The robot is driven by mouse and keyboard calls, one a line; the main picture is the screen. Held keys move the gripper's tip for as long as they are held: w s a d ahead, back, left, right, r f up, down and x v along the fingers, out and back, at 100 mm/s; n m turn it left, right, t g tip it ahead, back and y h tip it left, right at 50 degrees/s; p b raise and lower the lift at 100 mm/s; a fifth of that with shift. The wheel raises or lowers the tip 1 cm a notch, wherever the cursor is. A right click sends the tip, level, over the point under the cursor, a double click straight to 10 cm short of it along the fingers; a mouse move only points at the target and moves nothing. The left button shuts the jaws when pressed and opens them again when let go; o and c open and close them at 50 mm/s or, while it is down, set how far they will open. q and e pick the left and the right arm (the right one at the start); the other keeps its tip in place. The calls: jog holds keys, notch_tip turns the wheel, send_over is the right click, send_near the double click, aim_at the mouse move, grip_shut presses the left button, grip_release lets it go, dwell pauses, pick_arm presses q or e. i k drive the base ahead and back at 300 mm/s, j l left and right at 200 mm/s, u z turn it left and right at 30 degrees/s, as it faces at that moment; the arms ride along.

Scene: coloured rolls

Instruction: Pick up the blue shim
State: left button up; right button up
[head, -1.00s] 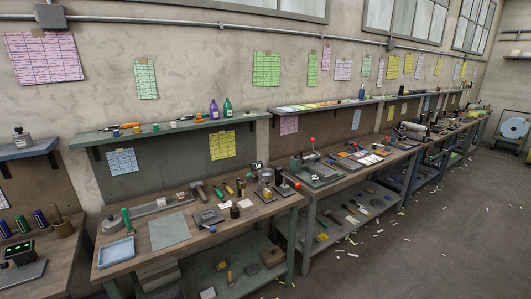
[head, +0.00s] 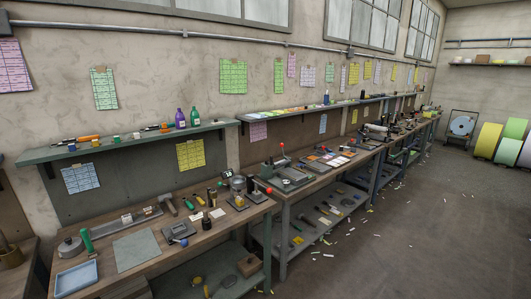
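I cannot make out a blue shim for certain in the head view; the small parts on the benches are too small to tell. A shallow blue tray (head: 77,279) lies at the front left of the near workbench (head: 150,255). A grey-green flat sheet (head: 136,250) lies to its right. Neither of my grippers is in view.
Workbenches with tools line the wall, with a wall shelf (head: 150,140) above the near one. Coloured rolls, including a yellow roll (head: 487,141), stand at the far right. The floor (head: 420,230) on the right is open, with small scraps scattered near the benches.

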aim_at(71, 147)
jog(key=j+u, duration=0.1)
jog(key=u, duration=0.35)
jog(key=k+j+u, duration=0.1)
jog(key=u, duration=0.3)
jog(key=j+u, duration=0.1)
jog(key=u, duration=0.35)
